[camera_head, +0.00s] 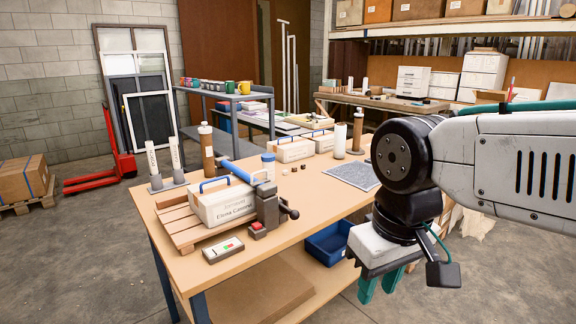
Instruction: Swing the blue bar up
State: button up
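A blue bar (237,172) slants above the work table (325,212), its far end up and to the left. Its near end meets the dark grey press (267,207) near the table's front edge. A dark lever with a round knob sticks out to the right of the press. My gripper (378,291) hangs at the lower right, well apart from the bar, with its two teal fingers pointing down. The fingers stand apart, and no object shows between them.
The white box rests on a wooden pallet (178,229). A blue-capped cylinder (268,167) stands close behind the press. A grey mat (352,175) lies at the table's right. A blue bin (328,243) sits below the tabletop.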

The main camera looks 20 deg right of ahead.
aim_at(264, 190)
jog(key=z, duration=0.05)
jog(key=i, duration=0.85)
jog(key=u, duration=0.5)
